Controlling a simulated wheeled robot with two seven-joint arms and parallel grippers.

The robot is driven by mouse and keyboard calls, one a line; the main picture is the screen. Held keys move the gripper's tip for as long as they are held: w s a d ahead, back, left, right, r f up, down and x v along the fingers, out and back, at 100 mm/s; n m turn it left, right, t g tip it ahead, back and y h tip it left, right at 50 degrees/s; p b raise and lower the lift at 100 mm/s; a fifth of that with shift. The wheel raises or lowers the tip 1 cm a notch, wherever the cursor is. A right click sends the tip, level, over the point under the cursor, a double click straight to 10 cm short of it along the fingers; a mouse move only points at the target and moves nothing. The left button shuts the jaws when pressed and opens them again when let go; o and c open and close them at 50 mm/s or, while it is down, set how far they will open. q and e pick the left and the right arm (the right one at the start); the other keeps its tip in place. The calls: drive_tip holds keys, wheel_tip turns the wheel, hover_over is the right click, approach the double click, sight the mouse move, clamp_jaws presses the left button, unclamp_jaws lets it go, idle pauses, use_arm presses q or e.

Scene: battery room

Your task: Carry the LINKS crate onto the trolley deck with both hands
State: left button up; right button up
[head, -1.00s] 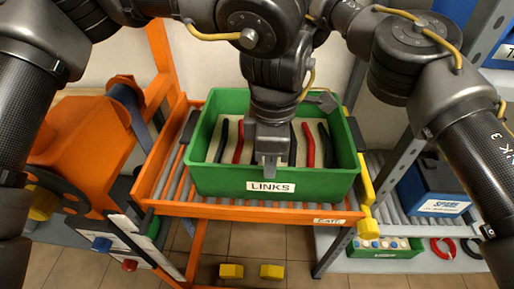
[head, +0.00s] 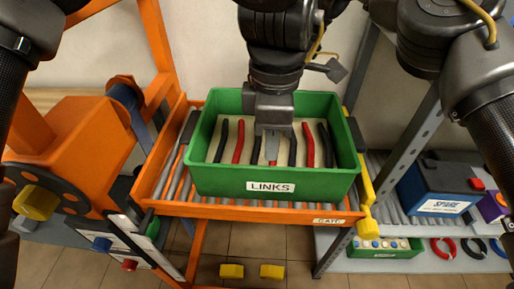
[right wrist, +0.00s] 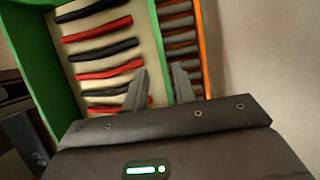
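The green LINKS crate (head: 315,184) sits on an orange-framed roller bed (head: 299,211) in the head view, with red and black links lying in it.
An orange machine (head: 60,140) stands at the left. A yellow bar (head: 366,180) is at the bed's right end. At the right, a grey shelf holds a blue battery (head: 437,190), with a small green tray (head: 384,248) below. Yellow blocks (head: 231,271) are on the floor.

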drive_tip(key=shift+v, duration=2.4)
